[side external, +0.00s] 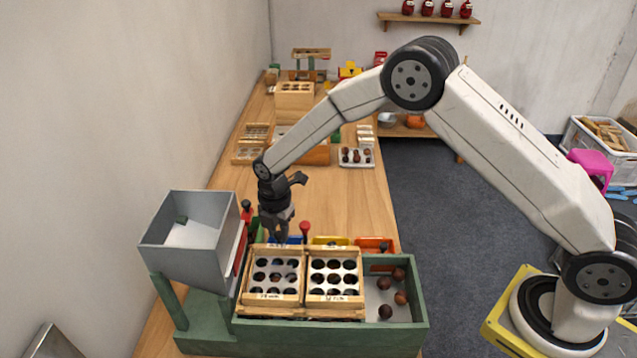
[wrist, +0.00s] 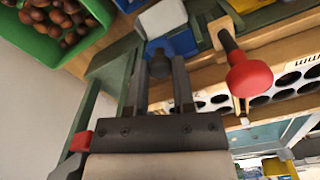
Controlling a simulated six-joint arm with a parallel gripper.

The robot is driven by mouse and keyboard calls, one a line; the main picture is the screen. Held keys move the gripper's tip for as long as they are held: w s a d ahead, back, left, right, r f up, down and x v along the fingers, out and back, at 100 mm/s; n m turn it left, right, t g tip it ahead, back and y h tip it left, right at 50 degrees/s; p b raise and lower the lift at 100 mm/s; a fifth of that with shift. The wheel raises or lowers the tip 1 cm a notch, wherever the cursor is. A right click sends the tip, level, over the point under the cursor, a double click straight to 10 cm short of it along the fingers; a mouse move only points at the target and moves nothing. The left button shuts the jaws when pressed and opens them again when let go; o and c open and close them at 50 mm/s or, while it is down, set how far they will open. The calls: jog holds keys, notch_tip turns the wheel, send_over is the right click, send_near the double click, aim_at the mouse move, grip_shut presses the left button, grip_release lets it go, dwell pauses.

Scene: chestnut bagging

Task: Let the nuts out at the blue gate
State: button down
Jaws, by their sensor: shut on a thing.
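My gripper (side external: 280,235) points down behind the left wooden rack, beside a blue part (side external: 294,240) that shows only in small part. A grey hopper (side external: 182,232) stands at the left, with no nuts visible inside.
The green tray (side external: 345,338) holds two wooden racks with holes (side external: 275,273) (side external: 333,275) and several loose chestnuts (side external: 385,312). Yellow (side external: 330,240) and orange (side external: 372,243) parts stand behind the racks. A green bin (wrist: 45,45) of chestnuts shows in the wrist view. Bare table (side external: 335,200) lies behind.

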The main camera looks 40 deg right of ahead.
aim_at(279, 233)
jog(key=shift+w+r, duration=0.1)
jog(key=shift+r, duration=0.3)
jog(key=c, duration=0.7)
grip_release()
jog(key=shift+c, duration=0.2)
jog(key=shift+r, duration=0.1)
jog(key=shift+r, duration=3.8)
